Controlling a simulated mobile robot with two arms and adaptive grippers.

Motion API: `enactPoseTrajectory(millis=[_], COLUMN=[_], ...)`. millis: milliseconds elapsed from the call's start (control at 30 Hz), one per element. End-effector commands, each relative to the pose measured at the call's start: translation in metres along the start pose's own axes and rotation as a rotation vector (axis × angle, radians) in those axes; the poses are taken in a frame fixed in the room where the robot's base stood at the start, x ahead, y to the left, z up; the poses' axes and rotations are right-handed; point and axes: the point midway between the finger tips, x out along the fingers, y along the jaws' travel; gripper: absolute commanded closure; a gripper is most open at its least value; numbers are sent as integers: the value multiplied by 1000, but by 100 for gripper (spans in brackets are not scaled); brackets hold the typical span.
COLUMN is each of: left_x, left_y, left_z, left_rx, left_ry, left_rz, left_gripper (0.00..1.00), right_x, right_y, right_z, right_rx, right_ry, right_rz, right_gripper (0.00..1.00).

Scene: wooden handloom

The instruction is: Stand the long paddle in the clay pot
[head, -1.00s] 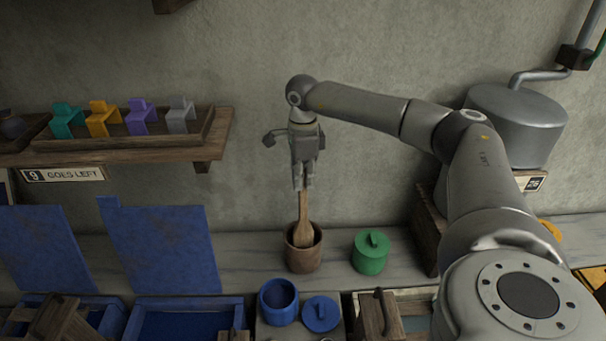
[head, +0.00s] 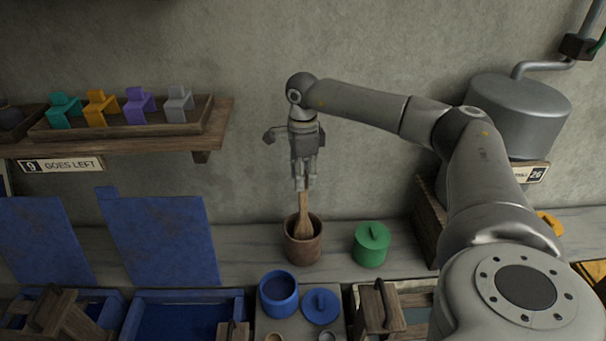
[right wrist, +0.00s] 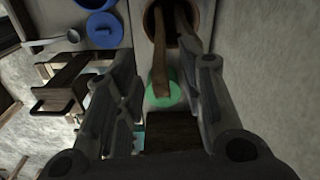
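The long wooden paddle (head: 304,218) stands in the brown clay pot (head: 303,250), leaning slightly, its broad part at the rim and its handle up. The pot hides its lower end. My right gripper (head: 304,188) points down at the top of the handle. In the right wrist view the fingers of this gripper (right wrist: 165,65) are spread, with the paddle's handle (right wrist: 160,65) between them and gaps on both sides. The pot's rim (right wrist: 147,18) shows at the top there, with a second brown strip I cannot identify. My left gripper is not in view.
A green lidded jar (head: 370,247) stands right of the pot. A blue pot (head: 278,293) and blue lid (head: 321,307) are in front. A wooden shelf (head: 120,143) with coloured pieces is at the upper left. A grey metal tank (head: 520,115) is at the right.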

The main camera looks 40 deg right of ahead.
Motion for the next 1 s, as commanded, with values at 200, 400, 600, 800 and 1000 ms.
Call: enactPoseTrajectory(millis=[200, 400, 600, 800, 1000], left_x=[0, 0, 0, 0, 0], left_y=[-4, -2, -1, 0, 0], left_z=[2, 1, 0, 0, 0], left_rx=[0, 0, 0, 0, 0], left_ry=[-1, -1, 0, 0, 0], left_rz=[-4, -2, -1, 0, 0], left_gripper=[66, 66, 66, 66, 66], right_x=[-3, -32, -76, -108, -120], right_y=[0, -1, -1, -1, 0], right_z=[0, 1, 1, 1, 0], right_rx=[0, 0, -1, 0, 0], right_ry=[0, -3, -3, -1, 0], right_rz=[0, -3, -3, -1, 0], right_gripper=[64, 64, 64, 64, 64])
